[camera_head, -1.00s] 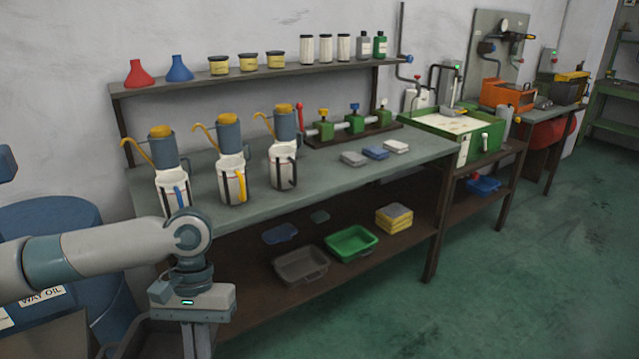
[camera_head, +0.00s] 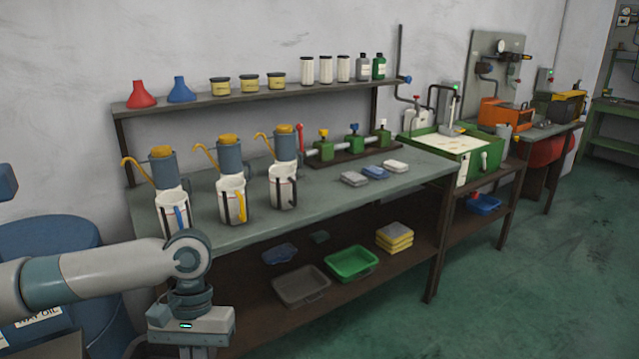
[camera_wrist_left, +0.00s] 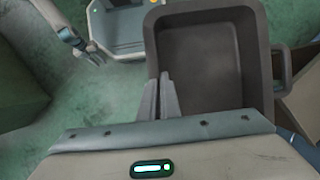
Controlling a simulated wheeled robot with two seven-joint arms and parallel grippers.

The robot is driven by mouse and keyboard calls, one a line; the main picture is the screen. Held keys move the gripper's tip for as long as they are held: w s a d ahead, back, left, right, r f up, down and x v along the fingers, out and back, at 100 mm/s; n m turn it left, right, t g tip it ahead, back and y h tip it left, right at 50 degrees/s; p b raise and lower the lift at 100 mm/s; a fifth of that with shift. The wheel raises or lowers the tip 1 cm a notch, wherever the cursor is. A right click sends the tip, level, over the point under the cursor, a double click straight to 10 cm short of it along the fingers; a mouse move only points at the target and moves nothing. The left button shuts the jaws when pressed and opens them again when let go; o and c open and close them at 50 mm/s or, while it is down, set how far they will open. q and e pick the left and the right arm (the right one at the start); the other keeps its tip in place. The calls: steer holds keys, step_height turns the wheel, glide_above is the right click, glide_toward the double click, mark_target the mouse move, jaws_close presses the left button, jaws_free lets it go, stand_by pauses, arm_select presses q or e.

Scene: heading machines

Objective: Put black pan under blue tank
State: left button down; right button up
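The black pan (camera_wrist_left: 205,50), a deep dark rectangular pan, fills the upper middle of the left wrist view. My left gripper (camera_wrist_left: 160,88) has its two fingers close together at the pan's left wall, one on each side, and is shut on it. In the head view my left wrist is at the bottom left, with its fingers cut off by the lower edge. A blue drum (camera_head: 75,235) stands at the far left, partly behind my arm; I cannot tell whether it is the blue tank. My right gripper (camera_wrist_left: 95,53) is small in the left wrist view, its opening unclear.
A long workbench (camera_head: 330,205) with jugs runs along the wall. Its lower shelf holds a grey pan (camera_head: 300,284), a green pan (camera_head: 351,262) and yellow blocks (camera_head: 394,237). A green machine (camera_head: 455,150) stands farther right. The floor (camera_head: 540,270) at right is clear.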

stand_by(0.9)
arm_select(q)
steer(key=w+x, duration=0.1)
steer(key=x, duration=1.3)
steer(key=shift+w+f, duration=0.3)
steer(key=shift+f, duration=0.15)
